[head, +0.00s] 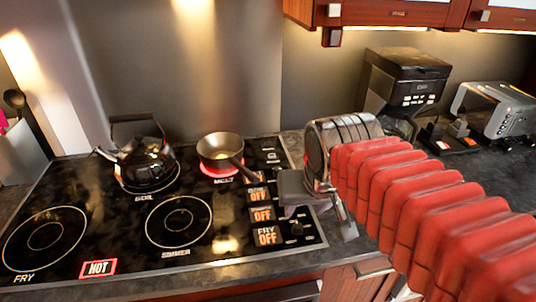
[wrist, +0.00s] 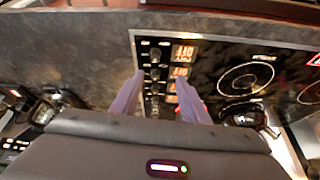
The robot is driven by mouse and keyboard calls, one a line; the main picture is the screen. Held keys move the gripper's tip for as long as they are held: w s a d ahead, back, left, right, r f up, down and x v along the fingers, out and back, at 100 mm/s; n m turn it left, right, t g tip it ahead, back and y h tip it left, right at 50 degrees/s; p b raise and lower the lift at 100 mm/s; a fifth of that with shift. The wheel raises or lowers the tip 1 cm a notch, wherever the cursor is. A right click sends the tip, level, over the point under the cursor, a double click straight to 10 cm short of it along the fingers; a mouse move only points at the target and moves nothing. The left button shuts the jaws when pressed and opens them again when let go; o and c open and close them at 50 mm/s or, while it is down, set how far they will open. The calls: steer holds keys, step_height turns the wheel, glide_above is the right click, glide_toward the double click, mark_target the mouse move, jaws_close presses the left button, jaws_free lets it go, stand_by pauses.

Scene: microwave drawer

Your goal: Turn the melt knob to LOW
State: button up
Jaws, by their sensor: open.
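The black stove panel has a column of dark knobs (wrist: 155,56) beside lit displays (head: 262,214); several displays read OFF, the front one FRY OFF. The melt burner (head: 236,177) glows red under a small pan (head: 218,147), with a MELT label in front of it. The melt knob cannot be told apart: the small labels are unreadable, and my gripper hides part of the knob column in the head view. My gripper (head: 297,207) is over the column's right side. In the wrist view my gripper (wrist: 160,80) is open, with knobs showing between its fingers; contact cannot be told.
A black kettle (head: 148,160) stands at the back left of the stove. The pan's handle (head: 246,171) reaches toward the displays. A HOT sign (head: 98,268) is lit at the front. A coffee maker (head: 405,80) and a toaster (head: 497,108) stand on the right counter.

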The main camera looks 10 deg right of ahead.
steer(key=s+f+n, duration=0.1)
steer(key=s+f, duration=0.2)
steer(key=s, duration=0.4)
steer(key=shift+a+f, duration=0.2)
